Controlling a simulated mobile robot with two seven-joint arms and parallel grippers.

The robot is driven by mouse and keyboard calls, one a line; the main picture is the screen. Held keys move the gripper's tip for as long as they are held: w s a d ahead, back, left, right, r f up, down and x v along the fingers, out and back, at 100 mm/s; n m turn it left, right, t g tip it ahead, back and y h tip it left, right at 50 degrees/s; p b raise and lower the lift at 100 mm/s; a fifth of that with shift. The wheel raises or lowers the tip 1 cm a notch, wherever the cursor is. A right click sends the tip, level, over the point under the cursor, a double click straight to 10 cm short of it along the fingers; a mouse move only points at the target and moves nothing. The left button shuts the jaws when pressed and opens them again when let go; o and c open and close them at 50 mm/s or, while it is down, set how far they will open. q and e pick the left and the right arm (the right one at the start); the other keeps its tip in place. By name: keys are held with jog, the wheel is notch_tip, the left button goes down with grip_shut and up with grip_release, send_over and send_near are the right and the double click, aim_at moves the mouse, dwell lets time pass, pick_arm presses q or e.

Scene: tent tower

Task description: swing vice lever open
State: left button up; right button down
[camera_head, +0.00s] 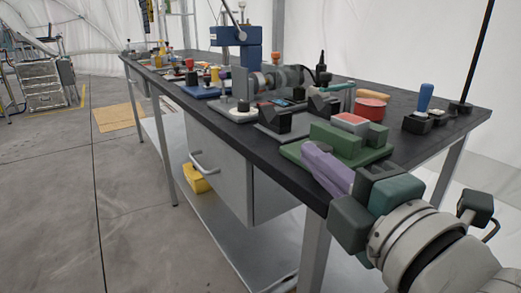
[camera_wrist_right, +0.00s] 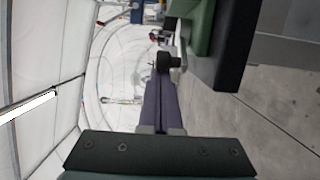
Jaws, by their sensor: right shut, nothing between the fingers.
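The green vice (camera_head: 336,141) sits on the near end of the dark workbench, with a pinkish-red block (camera_head: 351,121) between its green parts. Part of the green vice also shows at the top of the right wrist view (camera_wrist_right: 201,25). There a black knob (camera_wrist_right: 167,61) on a grey bar, apparently the vice lever, lies just beyond my fingertips; whether they touch it I cannot tell. In the head view my own gripper hides the lever. My right gripper (camera_head: 308,148) has purple fingers, shut and empty, beside the vice's near side. My left gripper is not in view.
The workbench (camera_head: 285,170) is crowded behind the vice: a black block (camera_head: 277,121), a red round container (camera_head: 370,108), a blue-handled tool (camera_head: 425,97) and a blue machine (camera_head: 236,37). A grey drawer (camera_head: 215,163) hangs below.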

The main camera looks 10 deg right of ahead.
jog(key=shift+s+d+n+y+p, duration=0.1)
jog(key=shift+d+n+y+p, duration=0.2)
jog(key=shift+y+p, duration=0.15)
jog(key=shift+s+d+n+y+p, duration=0.15)
jog(key=shift+d+n+y+p, duration=0.25)
jog(key=shift+n+y, duration=0.3)
jog(key=n+y, duration=0.1)
jog(key=d+g+y, duration=0.1)
jog(key=y, duration=0.1)
jog(key=shift+s+d+n+p, duration=0.15)
jog(key=shift+d+n+p, duration=0.15)
jog(key=shift+n+p, duration=0.1)
jog(key=shift+d, duration=1.05)
